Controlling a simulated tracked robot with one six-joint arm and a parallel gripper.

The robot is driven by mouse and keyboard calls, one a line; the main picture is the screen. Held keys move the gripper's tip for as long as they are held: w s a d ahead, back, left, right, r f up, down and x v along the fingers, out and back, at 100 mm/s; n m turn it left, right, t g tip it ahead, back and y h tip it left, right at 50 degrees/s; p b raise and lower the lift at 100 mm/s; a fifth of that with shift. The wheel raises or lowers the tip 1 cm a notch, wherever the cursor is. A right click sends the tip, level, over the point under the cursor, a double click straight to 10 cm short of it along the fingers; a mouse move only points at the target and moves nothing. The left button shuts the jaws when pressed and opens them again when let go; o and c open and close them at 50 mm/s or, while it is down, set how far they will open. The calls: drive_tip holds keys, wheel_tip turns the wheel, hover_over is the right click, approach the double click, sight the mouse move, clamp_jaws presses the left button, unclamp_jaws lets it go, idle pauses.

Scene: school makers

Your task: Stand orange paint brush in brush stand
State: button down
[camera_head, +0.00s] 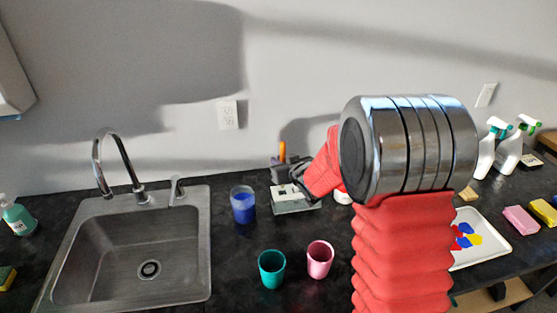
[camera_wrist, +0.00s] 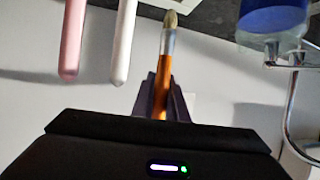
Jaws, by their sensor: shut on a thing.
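My gripper (camera_head: 282,172) is shut on the orange paint brush (camera_head: 282,152), whose orange end sticks up above the jaws in the head view. In the wrist view the brush (camera_wrist: 164,85) lies between the fingers (camera_wrist: 162,100), with its metal band and pale bristles pointing to the picture's top. A low block with a light top, apparently the brush stand (camera_head: 291,208), is on the counter just below my gripper. The brush's lower end is hidden in the head view, so I cannot tell whether it touches the stand.
A blue-filled cup (camera_head: 243,206) stands close left of the stand; it also shows in the wrist view (camera_wrist: 272,20). Teal (camera_head: 272,269) and pink (camera_head: 319,259) cups stand in front. Pink (camera_wrist: 72,40) and white (camera_wrist: 123,42) rods are beside the brush. The sink (camera_head: 130,250) is left.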

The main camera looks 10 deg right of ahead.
drive_tip(key=shift+f, duration=3.35)
drive_tip(key=shift+f, duration=0.2)
drive_tip(key=c, duration=1.7)
unclamp_jaws()
drive_tip(key=shift+o, duration=0.2)
drive_tip(key=shift+s, duration=0.15)
drive_tip(key=v, duration=1.3)
drive_tip(key=shift+s, duration=0.25)
drive_tip(key=shift+d+r, duration=0.1)
drive_tip(key=shift+r, duration=0.1)
